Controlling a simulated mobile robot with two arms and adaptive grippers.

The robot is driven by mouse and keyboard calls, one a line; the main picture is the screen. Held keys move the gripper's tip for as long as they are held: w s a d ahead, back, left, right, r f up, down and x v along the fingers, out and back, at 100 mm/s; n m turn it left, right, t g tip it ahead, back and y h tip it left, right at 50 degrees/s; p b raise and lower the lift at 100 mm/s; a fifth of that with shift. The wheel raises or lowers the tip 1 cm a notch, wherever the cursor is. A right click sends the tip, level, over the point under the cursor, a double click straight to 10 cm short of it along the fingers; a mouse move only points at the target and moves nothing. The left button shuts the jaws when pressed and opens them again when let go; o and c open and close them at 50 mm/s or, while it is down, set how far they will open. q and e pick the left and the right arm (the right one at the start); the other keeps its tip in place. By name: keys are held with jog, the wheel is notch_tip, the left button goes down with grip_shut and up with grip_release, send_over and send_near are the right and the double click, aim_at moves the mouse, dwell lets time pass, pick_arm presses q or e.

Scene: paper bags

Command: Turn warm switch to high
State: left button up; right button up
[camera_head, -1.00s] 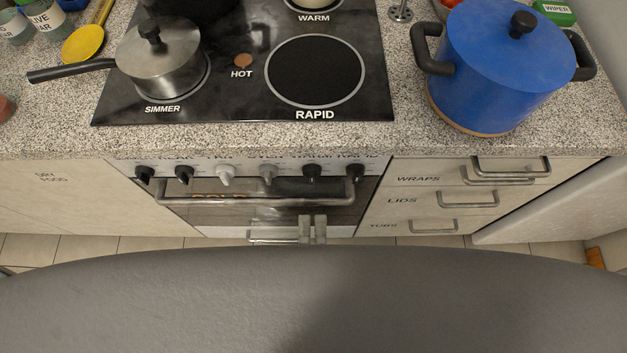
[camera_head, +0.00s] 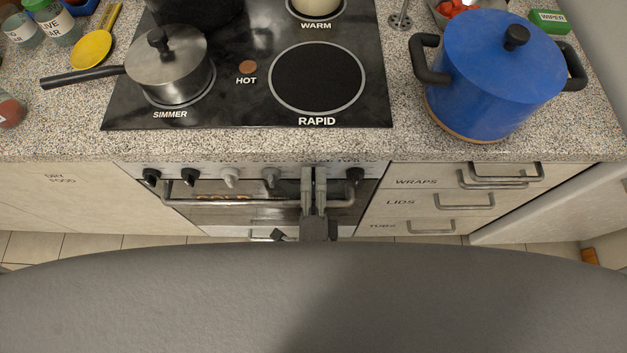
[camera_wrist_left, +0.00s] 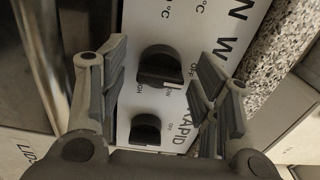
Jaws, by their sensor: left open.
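The control panel (camera_wrist_left: 178,20) runs along the front of the stove. In the left wrist view it carries a black warm knob (camera_wrist_left: 160,66), beside partly hidden lettering that seems to start with W. A second black knob (camera_wrist_left: 146,129) sits below it, beside the word RAPID. My left gripper (camera_head: 313,172) is open in front of the panel and covers one knob in the head view. In the left wrist view its fingers (camera_wrist_left: 160,60) stand on either side of the black warm knob. I cannot tell whether they touch it. My right gripper is not in view.
The oven handle (camera_head: 230,203) crosses just below the knobs, close to my left gripper. A steel saucepan (camera_head: 168,70) stands on SIMMER and a pale pot (camera_head: 316,6) on WARM. A blue pot (camera_head: 500,75) stands on the counter at right. Drawer handles (camera_head: 465,200) stick out at right.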

pick_arm(q)
jog(key=c, duration=1.1)
jog(key=shift+o, duration=0.2)
